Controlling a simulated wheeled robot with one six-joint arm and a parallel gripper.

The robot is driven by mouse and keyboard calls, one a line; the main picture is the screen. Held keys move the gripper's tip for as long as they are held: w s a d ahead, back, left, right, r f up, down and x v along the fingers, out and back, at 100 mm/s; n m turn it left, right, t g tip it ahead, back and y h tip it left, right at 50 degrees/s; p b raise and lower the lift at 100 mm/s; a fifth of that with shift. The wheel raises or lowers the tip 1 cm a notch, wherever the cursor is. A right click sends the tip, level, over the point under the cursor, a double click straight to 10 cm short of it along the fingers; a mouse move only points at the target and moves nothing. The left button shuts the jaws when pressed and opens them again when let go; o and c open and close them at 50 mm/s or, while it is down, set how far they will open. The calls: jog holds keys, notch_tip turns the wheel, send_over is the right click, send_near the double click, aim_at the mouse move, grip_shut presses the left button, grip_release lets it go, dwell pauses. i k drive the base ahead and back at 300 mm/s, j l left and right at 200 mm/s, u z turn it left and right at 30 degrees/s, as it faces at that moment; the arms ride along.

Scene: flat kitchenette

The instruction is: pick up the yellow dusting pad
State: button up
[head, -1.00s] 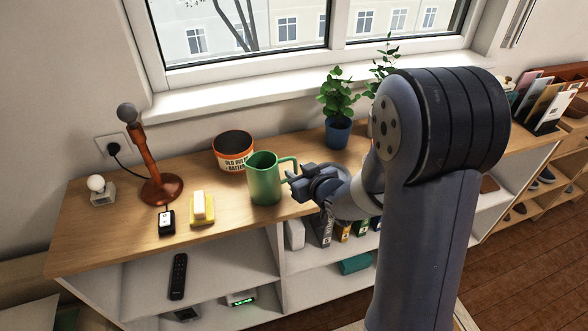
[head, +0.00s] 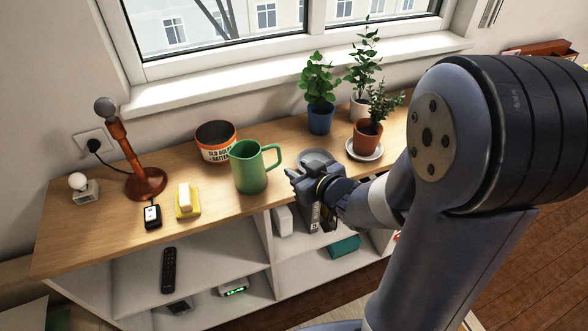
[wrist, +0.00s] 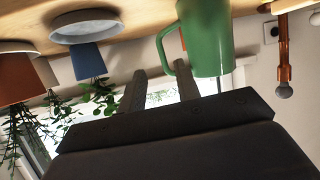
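The yellow dusting pad (head: 188,211) lies on the wooden shelf top, left of the green mug, with a pale cream block-like part on its top. It is not visible in the wrist view. My gripper (head: 291,178) is in front and to the right of the mug, well right of the pad. In the wrist view, which looks upside down, my gripper's two fingers (wrist: 160,88) stand apart with nothing between them. The right finger appears close to the mug's handle; I cannot tell whether they touch.
The green mug (head: 249,170) stands between my gripper and the pad. A black device (head: 152,217) sits just left of the pad, near the front edge. A lamp (head: 146,183), a labelled tin (head: 216,143) and potted plants (head: 368,137) stand behind.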

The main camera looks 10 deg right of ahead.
aim_at(186, 197)
jog(key=u, duration=1.25)
jog(key=z, duration=2.05)
jog(key=u, duration=2.05)
jog(key=i+j, duration=0.1)
jog(key=i, duration=0.3)
jog(key=z, duration=0.05)
